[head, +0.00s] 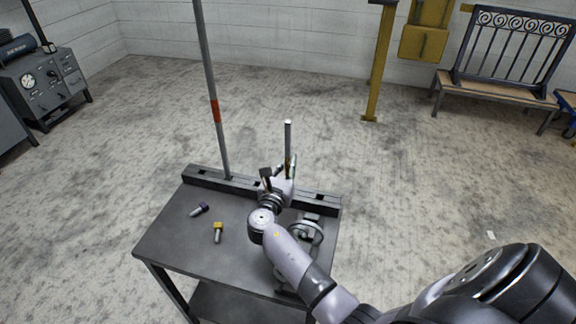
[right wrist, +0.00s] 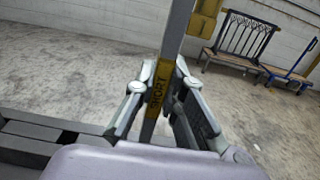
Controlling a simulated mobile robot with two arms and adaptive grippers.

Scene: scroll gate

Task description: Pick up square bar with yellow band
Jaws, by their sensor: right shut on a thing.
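The square bar with yellow band (head: 288,136) is a grey upright bar above the rack on the table. In the right wrist view, its yellow band (right wrist: 158,84) carries dark lettering that reads "SHORT". My right gripper (head: 287,170) is at the bar's lower part, with a finger on each side of it. In the right wrist view the fingers (right wrist: 157,100) are closed on the bar around the band. The bar's lower end is hidden by my gripper and wrist, so I cannot tell whether it sits in the rack. My left gripper is not in view.
A tall pole with an orange band (head: 215,108) stands in the dark rack (head: 203,178) on the table (head: 172,238). A yellow post (head: 379,70) and a bench (head: 497,90) stand behind.

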